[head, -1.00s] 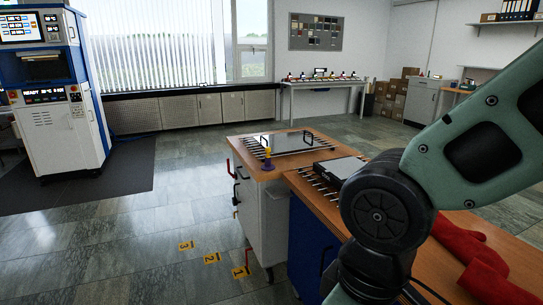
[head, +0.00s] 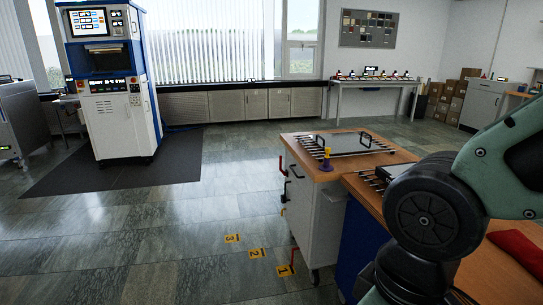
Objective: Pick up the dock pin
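My arm fills the right edge of the view, to the right of the pin and nearer. My gripper is outside the picture.
A metal plate with black handles (head: 352,143) lies on the cart, beside a wooden bench (head: 368,196) with a blue side. Yellow floor markers 1 to 3 (head: 256,253) lie left of the cart. A blue-and-white press (head: 118,110) stands on a dark mat (head: 75,175). The floor between is clear.

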